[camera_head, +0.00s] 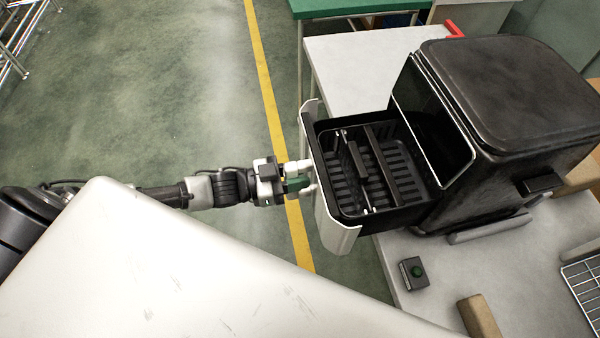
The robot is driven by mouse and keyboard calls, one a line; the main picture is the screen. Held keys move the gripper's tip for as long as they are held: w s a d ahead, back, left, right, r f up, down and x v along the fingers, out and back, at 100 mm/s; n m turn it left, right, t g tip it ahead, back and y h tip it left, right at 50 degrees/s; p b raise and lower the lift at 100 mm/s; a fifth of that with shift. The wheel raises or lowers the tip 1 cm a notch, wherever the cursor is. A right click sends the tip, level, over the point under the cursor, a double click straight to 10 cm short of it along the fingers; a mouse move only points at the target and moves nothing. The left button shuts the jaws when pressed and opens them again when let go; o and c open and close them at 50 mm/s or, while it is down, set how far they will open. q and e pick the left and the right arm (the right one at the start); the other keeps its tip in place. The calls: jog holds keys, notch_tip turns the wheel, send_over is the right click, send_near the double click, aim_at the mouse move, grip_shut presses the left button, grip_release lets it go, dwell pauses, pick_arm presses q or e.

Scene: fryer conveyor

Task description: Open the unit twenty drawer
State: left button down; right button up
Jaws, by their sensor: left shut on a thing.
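The fryer unit (520,95) is a large black box on a light grey table. Its drawer (408,218) is pulled well out to the left, and its black ribbed inside with a rack shows from above. The drawer has a pale front panel (337,232). My left gripper (306,178) is at the outer side of this panel and is shut on the handle there. The handle itself is mostly hidden by the fingers. My right gripper is not in view. No unit number is readable.
A grey table (365,65) carries the fryer. A green-topped table (345,6) stands behind. Open floor with a yellow line (262,75) lies left.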

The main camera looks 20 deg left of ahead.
pick_arm(q)
jog(key=c, duration=0.9)
grip_release()
jog(key=b+v, duration=0.2)
jog(key=v, duration=0.9)
jog(key=shift+w, duration=0.1)
